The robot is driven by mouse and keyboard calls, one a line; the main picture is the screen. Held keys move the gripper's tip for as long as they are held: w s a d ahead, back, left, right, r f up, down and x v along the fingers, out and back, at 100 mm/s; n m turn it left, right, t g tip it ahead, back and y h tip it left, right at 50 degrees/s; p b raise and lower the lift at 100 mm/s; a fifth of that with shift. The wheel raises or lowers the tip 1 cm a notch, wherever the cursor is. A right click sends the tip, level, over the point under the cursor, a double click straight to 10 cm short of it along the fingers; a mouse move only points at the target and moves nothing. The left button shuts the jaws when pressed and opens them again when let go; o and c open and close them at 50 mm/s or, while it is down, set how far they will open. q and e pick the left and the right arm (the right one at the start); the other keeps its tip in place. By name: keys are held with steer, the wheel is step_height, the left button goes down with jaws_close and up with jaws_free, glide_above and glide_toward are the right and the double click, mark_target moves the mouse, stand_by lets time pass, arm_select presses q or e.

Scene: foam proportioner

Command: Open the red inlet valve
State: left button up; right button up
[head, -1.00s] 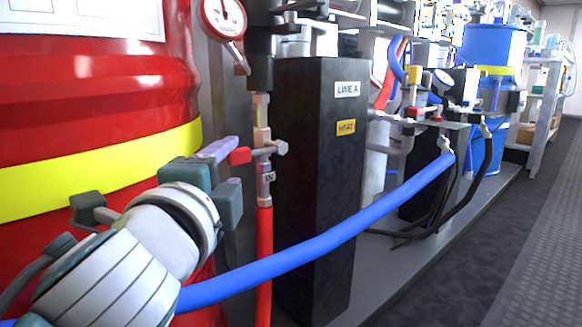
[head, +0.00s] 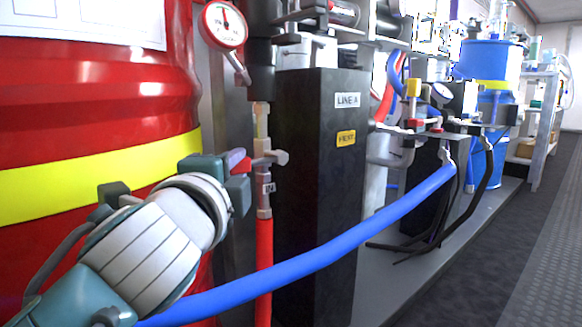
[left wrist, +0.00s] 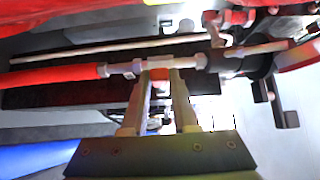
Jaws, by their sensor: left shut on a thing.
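The red inlet valve (head: 263,145) sits on the vertical pipe above a red hose, beside the drum. Its red handle (head: 243,166) points left from the valve body. My left gripper (head: 238,161) comes in from the left and is shut on this handle. In the left wrist view, the fingers of my left gripper (left wrist: 163,80) reach up to the valve body (left wrist: 160,72), which lies in line with the pipe. The part of the handle between the fingers is mostly hidden. My right gripper is in neither view.
A large red drum (head: 75,125) with a yellow band stands close at left. A pressure gauge (head: 224,25) hangs above the valve. A black box labelled LINE A (head: 310,210) stands just right. A blue hose (head: 330,250) crosses in front. The floor at right is clear.

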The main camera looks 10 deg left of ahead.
arm_select(q)
jaws_close()
steer(key=shift+r, duration=0.1)
stand_by(0.8)
steer(key=shift+w+d+r+m+g+y+p, duration=0.2)
steer(key=shift+r+m+g+p, duration=0.6)
steer(key=shift+p, duration=2.65)
steer(key=shift+w+d+r+m+g+y+p, duration=0.15)
steer(key=shift+r+m+g+p, duration=0.6)
steer(key=shift+p, duration=2.7)
steer(key=shift+w+d+r+m+g+y+p, duration=0.2)
steer(key=shift+r+m+g+p, duration=0.55)
steer(key=shift+p, duration=2.7)
steer(key=shift+r, duration=0.1)
steer(key=o, duration=0.7)
jaws_free()
